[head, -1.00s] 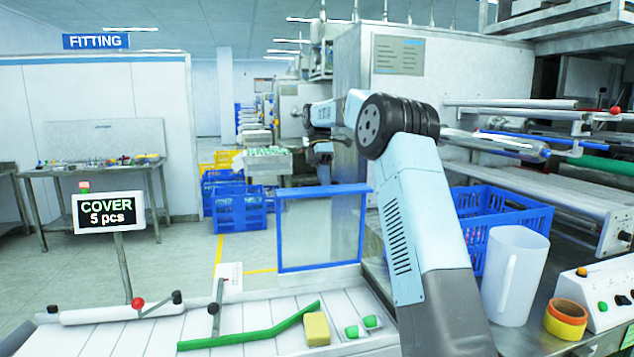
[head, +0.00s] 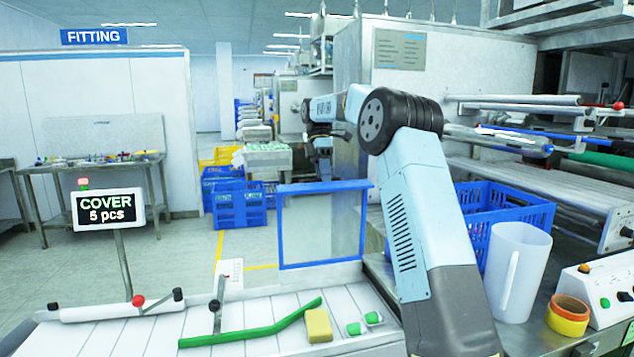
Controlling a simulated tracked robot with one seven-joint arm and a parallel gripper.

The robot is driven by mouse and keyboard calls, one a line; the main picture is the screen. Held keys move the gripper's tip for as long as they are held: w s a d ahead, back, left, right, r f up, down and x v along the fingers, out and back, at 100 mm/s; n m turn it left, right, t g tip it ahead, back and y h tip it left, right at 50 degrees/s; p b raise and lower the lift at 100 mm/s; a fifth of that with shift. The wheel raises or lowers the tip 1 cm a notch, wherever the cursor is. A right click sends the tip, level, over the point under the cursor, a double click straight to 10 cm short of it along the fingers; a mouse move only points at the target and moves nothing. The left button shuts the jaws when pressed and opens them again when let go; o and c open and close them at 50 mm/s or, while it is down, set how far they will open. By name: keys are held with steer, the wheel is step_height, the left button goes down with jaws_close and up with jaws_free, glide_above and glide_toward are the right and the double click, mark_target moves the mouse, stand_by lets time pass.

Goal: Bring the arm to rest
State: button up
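My arm rises from the lower right, bends at a black joint and reaches away to the left past the large white machine. My gripper (head: 323,170) is small and dark at the far end of the arm, hanging downward above and behind the blue-framed panel (head: 322,226). It is too small to tell whether its fingers are open or shut. I see nothing clearly held in it.
A sign (head: 104,209) reads "COVER 5 pcs". On the white slatted surface (head: 262,312) lie a green strip (head: 250,333) and a yellow block (head: 318,325). A blue crate (head: 505,218), a white jug (head: 517,272) and tape rolls (head: 567,315) stand right of my arm. Blue crates (head: 238,205) stand on the floor behind.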

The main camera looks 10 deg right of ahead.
mark_target(323, 185)
steer(key=shift+a+r+t, duration=0.2)
steer(key=shift+r+t, duration=0.2)
steer(key=shift+r, duration=0.25)
steer(key=s+r+m+t, duration=0.1)
steer(key=s, duration=0.1)
steer(key=s+a+r+m, duration=0.1)
steer(key=s+r, duration=0.1)
steer(key=s+r+m+t, duration=0.1)
steer(key=s+r, duration=0.1)
steer(key=shift+s+a+t+h, duration=0.3)
steer(key=shift+s+a, duration=0.05)
steer(key=shift+s, duration=0.05)
steer(key=s+r+m+t, duration=0.25)
steer(key=s+m, duration=0.35)
steer(key=s, duration=0.9)
steer(key=s+f+m+t, duration=0.2)
steer(key=s+f+m, duration=0.2)
steer(key=s, duration=0.7)
steer(key=s+d+f+m+t, duration=0.1)
steer(key=s+f+m+t, duration=0.2)
steer(key=s, duration=0.8)
step_height(323, 185, down, 5)
steer(key=shift+s+r+m, duration=0.15)
steer(key=shift+s+m, duration=0.2)
steer(key=shift+m, duration=0.65)
